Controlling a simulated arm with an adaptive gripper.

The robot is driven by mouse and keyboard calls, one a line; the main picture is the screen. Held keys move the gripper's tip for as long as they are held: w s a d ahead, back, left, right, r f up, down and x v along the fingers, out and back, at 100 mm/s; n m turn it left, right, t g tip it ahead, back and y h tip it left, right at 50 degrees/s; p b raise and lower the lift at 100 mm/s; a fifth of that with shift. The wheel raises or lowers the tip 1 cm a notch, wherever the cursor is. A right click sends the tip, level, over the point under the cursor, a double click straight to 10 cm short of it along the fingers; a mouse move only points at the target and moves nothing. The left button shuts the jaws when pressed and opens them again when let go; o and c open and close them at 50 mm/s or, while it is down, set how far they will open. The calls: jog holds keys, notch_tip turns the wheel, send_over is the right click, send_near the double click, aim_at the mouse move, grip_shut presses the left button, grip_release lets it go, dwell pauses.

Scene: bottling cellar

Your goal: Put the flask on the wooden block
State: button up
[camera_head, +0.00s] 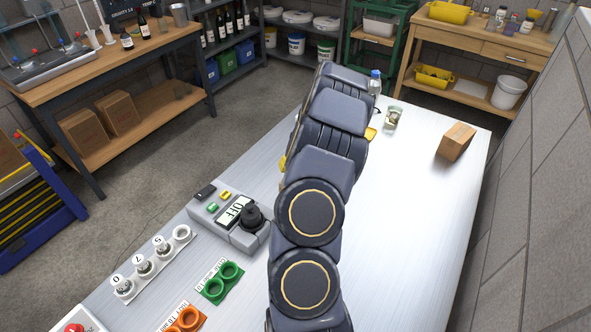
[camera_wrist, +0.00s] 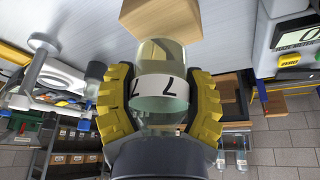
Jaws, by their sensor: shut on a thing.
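My gripper (camera_wrist: 160,100) has its two yellow fingers closed on both sides of a clear glass flask (camera_wrist: 163,60). The flask has a white band with a black 7 and seems to hold pale greenish liquid. In the wrist view a light brown wooden block (camera_wrist: 160,18) lies just beyond the flask, which overlaps its edge. I cannot tell the gap between them. In the head view my arm hides the flask and most of the gripper. A brown block (camera_head: 456,142) stands at the right of the steel table there; I cannot tell if it is the same one.
A glass jar (camera_head: 392,118) and a blue-capped bottle (camera_head: 375,84) stand near the table's far end. A scale (camera_head: 232,220), a white rack of numbered weights (camera_head: 150,262) and green rings (camera_head: 219,282) are at the left. The table's right side is mostly clear, beside a wall.

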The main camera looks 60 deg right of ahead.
jog(key=shift+f, duration=1.15)
jog(key=shift+f, duration=0.15)
jog(key=o, duration=1.2)
jog(key=shift+c, duration=0.2)
jog(key=v, duration=1.2)
